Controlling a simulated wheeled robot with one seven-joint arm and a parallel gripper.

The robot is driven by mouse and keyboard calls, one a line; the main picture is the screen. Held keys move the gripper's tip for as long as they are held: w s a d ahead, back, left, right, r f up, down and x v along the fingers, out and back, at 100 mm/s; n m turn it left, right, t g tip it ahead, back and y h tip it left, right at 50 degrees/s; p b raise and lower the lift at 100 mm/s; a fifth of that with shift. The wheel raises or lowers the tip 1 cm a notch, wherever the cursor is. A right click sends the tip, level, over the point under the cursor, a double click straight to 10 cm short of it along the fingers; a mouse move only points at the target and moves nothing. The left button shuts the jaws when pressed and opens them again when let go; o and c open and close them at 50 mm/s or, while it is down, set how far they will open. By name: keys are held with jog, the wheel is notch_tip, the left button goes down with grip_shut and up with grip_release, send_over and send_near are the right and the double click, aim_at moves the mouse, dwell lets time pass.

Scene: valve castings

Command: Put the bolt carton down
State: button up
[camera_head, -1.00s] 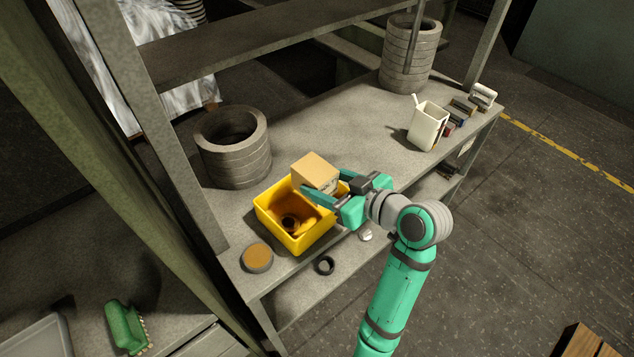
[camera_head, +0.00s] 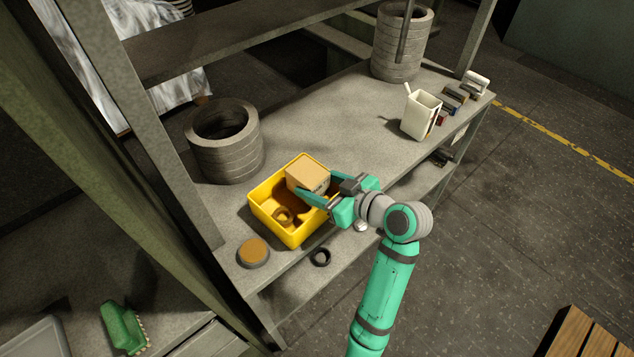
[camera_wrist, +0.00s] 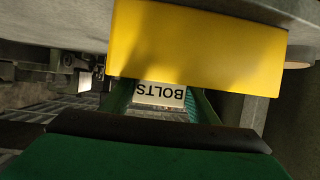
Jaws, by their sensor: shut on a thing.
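The bolt carton (camera_head: 305,173) is a small tan box, held at the back part of the yellow bin's opening. In the wrist view its white label (camera_wrist: 160,95) reads BOLTS upside down. The yellow bin (camera_head: 272,222) stands on the bench; in the wrist view its wall (camera_wrist: 200,45) covers part of the carton. My gripper (camera_head: 316,180) is shut on the carton, with its teal fingers on either side, reaching over the bin's right rim. I cannot tell whether the carton touches the bin's floor.
A large grey cylinder (camera_head: 225,145) stands behind left. The bench (camera_head: 345,125) is clear between bin and white container (camera_head: 420,115).

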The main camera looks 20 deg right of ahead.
jog(key=shift+f, duration=0.45)
jog(key=o, duration=1.1)
jog(key=shift+d, duration=0.1)
jog(key=shift+w, duration=0.1)
jog(key=shift+r, duration=0.3)
jog(key=v, duration=1.2)
jog(key=shift+r, duration=0.35)
